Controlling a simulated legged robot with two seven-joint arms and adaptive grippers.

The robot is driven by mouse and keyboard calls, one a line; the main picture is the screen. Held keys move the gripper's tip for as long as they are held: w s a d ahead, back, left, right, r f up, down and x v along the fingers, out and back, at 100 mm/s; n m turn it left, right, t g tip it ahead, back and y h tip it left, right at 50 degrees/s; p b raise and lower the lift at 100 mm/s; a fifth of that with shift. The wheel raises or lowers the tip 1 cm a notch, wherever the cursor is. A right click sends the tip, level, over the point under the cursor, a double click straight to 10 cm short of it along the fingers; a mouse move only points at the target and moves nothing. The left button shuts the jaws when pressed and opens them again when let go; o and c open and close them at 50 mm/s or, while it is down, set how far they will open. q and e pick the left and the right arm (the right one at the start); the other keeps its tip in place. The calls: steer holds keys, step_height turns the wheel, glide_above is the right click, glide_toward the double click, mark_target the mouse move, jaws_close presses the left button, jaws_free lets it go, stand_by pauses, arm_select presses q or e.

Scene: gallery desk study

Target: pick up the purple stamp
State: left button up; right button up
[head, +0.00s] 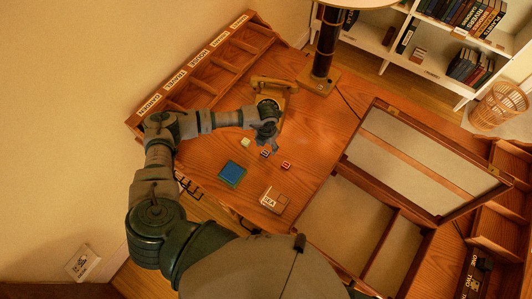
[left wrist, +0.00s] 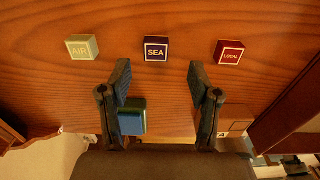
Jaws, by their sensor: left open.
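The purple stamp (head: 265,153) is a small, very dark block with a pale-framed label on the wooden desk. In the left wrist view the purple stamp (left wrist: 156,49) reads SEA and lies in the middle, between a pale green AIR stamp (left wrist: 82,47) and a red LOCAL stamp (left wrist: 229,52). My left gripper (head: 267,145) is close to the purple stamp in the head view. In the wrist view its fingers (left wrist: 158,72) are spread, with the stamp beyond their tips and nothing between them. My right gripper is not in view.
A blue ink pad (head: 231,173) and a pale lettered block (head: 274,200) lie nearer me. A wooden stand (head: 274,84) is behind the gripper. An open lidded compartment (head: 352,219) is at right, and a labelled sorting rack (head: 205,65) at back left.

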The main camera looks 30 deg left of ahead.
mark_target(266, 153)
arm_select(q)
steer(key=f, duration=0.5)
steer(key=shift+a+f+p, duration=0.3)
steer(key=shift+a+f, duration=0.05)
steer(key=shift+d, duration=0.1)
steer(key=c, duration=0.9)
